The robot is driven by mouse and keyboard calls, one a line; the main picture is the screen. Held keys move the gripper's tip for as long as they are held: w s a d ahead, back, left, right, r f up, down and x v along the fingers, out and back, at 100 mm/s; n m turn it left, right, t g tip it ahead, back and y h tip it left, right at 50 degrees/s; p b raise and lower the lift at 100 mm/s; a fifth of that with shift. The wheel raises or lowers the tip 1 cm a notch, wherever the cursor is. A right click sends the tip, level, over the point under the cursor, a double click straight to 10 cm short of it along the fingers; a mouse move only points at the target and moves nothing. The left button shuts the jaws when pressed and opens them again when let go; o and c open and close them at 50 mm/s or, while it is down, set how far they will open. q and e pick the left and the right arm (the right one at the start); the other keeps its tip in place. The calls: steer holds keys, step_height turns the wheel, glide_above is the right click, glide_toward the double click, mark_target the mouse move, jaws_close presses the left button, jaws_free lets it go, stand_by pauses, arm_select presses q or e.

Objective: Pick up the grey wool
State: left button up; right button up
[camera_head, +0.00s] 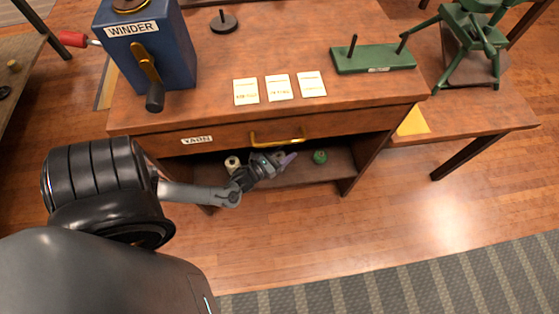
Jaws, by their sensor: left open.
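My left gripper (277,160) reaches in from the left to the open shelf under the drawer of the wooden cabinet (350,112). It is open. A small grey-purple shape (289,158) shows at its fingertips; I cannot tell whether it is the grey wool or part of the fingers. A cream spool of wool (232,162) stands on the shelf left of the gripper, close to its wrist. A green ball of wool (320,157) sits on the shelf to the right, apart from the gripper. My right gripper is not in view.
The drawer labelled YARN, with a brass handle (277,138), overhangs the shelf just above my gripper. On top are a blue winder (148,50), three cards (279,87) and a green peg base (373,58). Floor in front is clear up to a striped rug (420,275).

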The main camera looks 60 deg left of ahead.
arm_select(q)
steer(key=shift+s, duration=0.2)
steer(key=shift+c, duration=0.4)
steer(key=shift+w+f, duration=0.1)
jaws_close()
steer(key=shift+f, duration=0.1)
